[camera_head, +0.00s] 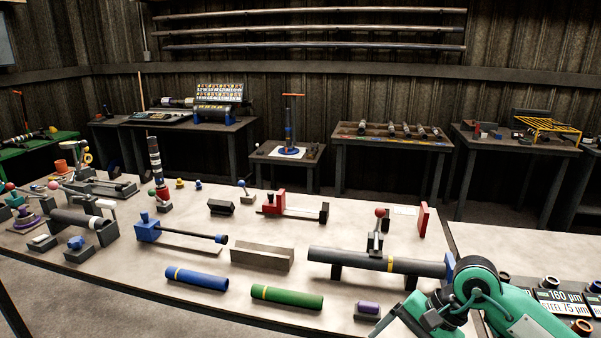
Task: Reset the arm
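My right arm (531,318), green with a dark round joint, comes in at the lower right. It bends near the right end of a long grey shaft with a yellow band (345,261). One of its links runs down and left out of the bottom edge. No fingers of the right gripper show. My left arm and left gripper do not show.
The pale workbench (130,265) holds a blue tube (196,279), a green tube (287,297), a grey block (262,256), a red fixture (273,204) and a blue fixture (150,230). Dark tables stand behind. Part of the bench's front is clear.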

